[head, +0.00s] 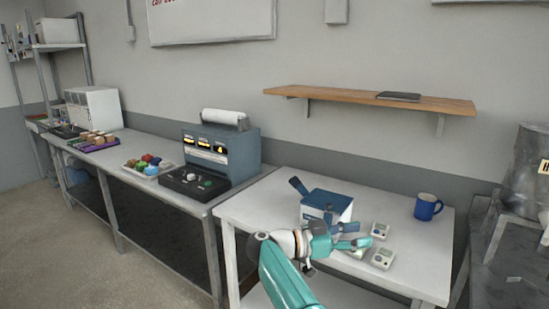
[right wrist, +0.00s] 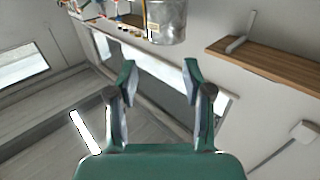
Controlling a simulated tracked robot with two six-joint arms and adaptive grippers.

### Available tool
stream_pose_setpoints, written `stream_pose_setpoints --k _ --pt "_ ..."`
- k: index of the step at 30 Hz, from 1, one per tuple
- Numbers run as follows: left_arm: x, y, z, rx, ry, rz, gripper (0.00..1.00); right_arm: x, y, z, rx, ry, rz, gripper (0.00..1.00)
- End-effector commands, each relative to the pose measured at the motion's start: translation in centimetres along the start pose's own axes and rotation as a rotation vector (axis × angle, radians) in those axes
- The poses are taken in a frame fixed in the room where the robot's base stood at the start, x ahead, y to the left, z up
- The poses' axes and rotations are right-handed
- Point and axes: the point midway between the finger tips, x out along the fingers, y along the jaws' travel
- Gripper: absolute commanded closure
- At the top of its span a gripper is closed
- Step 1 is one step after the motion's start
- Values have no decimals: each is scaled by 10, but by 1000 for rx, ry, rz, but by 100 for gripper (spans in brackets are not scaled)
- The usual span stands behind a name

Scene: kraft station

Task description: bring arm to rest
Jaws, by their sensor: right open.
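My right arm (head: 285,275) is teal and comes in from the bottom middle of the head view. My right gripper (head: 358,236) points to the right over the white table (head: 250,212), in front of the blue-and-white box (head: 330,203). In the right wrist view the gripper (right wrist: 158,80) has its two fingers spread wide, with nothing between them. It looks open and empty. My left gripper is in neither view.
Several small pale devices (head: 383,258) lie close to the gripper. A blue mug (head: 427,207) stands at the table's right. A wooden shelf (head: 370,97) hangs above. A blue-grey machine (head: 222,150) and a tray of colored items (head: 148,166) occupy the left bench.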

Motion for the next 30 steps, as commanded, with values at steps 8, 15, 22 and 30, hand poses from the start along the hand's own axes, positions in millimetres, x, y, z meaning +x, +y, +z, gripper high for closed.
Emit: stream_pose_setpoints --k 8,15,22,30 --pt "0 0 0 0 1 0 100 58 13 1 -3 -11 94 50" --pt "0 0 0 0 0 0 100 114 22 17 -129 37 148 50" --pt "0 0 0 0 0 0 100 158 14 44 -297 141 67 50" --pt "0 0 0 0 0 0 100 187 -11 142 -502 210 -337 50"
